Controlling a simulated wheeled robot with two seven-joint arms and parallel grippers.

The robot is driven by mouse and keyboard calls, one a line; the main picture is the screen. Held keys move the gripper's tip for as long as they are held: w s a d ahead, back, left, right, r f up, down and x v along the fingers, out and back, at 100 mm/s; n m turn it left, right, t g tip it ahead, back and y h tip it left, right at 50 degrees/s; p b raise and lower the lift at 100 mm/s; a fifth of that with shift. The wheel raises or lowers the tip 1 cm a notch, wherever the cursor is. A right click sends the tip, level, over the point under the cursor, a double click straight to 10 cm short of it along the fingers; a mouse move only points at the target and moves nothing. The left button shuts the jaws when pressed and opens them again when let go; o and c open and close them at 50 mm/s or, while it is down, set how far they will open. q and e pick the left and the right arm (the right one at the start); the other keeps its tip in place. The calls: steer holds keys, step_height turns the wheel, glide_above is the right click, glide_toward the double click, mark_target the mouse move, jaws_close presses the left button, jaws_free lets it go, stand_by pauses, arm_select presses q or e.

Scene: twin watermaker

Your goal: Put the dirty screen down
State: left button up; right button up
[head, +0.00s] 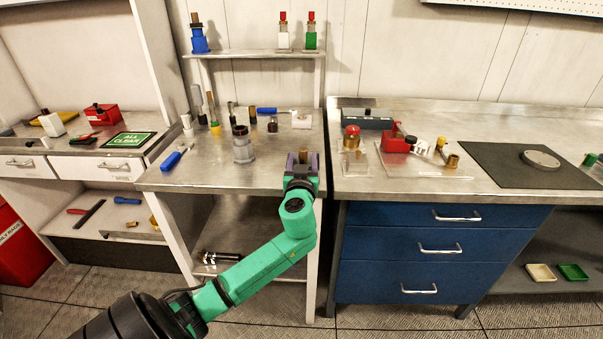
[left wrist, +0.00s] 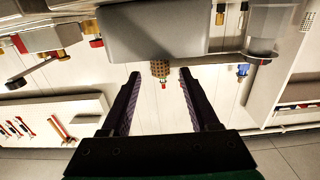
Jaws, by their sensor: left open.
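My left gripper (head: 302,160) is open above the right front part of the steel bench (head: 205,175). A small brown mesh cylinder, which looks like the dirty screen (head: 304,155), stands between its fingers in the head view. In the left wrist view the brown mesh screen (left wrist: 158,68) shows at the gap between the spread fingertips, with space on both sides. The gripper hides its lower end in the head view, so I cannot tell exactly what it rests on. My right gripper is in neither view.
A grey cylindrical housing (head: 242,145) stands left of the gripper. A blue-handled tool (head: 175,157) lies at the bench's left edge. Several small parts stand behind. The right workbench (head: 395,187) holds a red block (head: 397,141) and a black mat (head: 510,180). Bare steel lies left of the gripper.

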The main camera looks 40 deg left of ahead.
arm_select(q)
steer(key=b+v, duration=0.1)
steer(key=v, duration=0.7)
steer(key=s+d+f+m+g+h, duration=0.15)
steer(key=d+f+m+h, duration=0.3)
steer(key=f, duration=1.25)
steer(key=d+f+m+g+h, duration=0.3)
steer(key=d+f+m+h, duration=0.15)
steer(key=f, duration=1.25)
steer(key=s+f+g+h, duration=0.1)
steer(key=s+f+g, duration=0.3)
steer(key=s+f, duration=1)
steer(key=s+d+f+g, duration=0.1)
steer(key=s+f+g, duration=0.1)
steer(key=s+f, duration=0.4)
steer(key=s+d+f+g, duration=0.1)
steer(key=s+f+g, duration=0.2)
steer(key=s+f, duration=0.4)
steer(key=s, duration=0.9)
steer(key=shift+f+m+h, duration=0.25)
steer(key=shift+m+h, duration=0.15)
